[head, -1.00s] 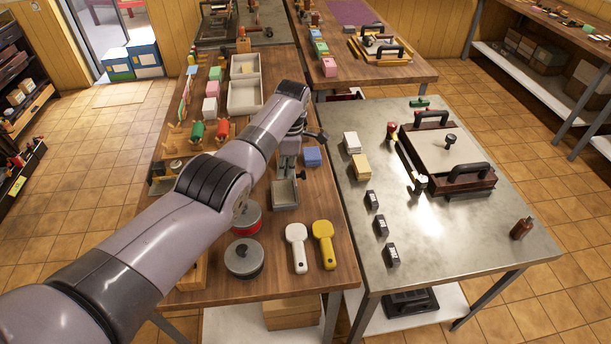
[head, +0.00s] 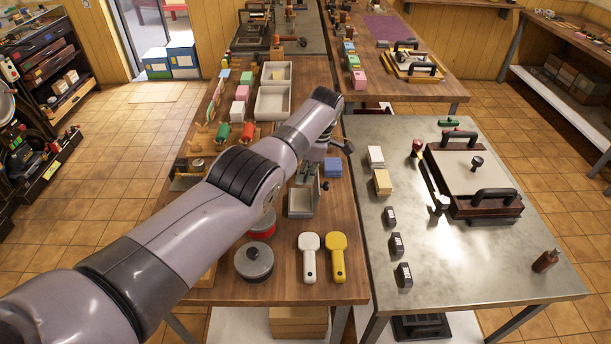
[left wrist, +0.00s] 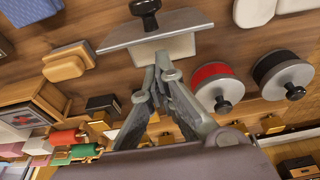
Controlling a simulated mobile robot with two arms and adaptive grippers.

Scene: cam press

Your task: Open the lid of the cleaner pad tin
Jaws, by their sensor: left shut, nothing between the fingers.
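The cleaner pad tin (head: 300,203) is a small grey rectangular box on the wooden table, just past the white and yellow tools. Its top looks open in the head view. A grey plate with a black knob (left wrist: 146,8), which looks like its lid (left wrist: 125,38), shows in the left wrist view, apparently raised on the tin's right side. My left gripper (head: 304,174) is shut and empty just beyond the tin. In the left wrist view its fingertips (left wrist: 165,70) overlap the tin's edge; I cannot tell if they touch. My right gripper is not in view.
A red round tin (head: 262,227) and a grey round tin (head: 254,262) stand nearer. A white tool (head: 309,257) and a yellow tool (head: 336,257) lie in front. A blue block (head: 332,168) sits beyond. The metal table (head: 450,265) is on the right.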

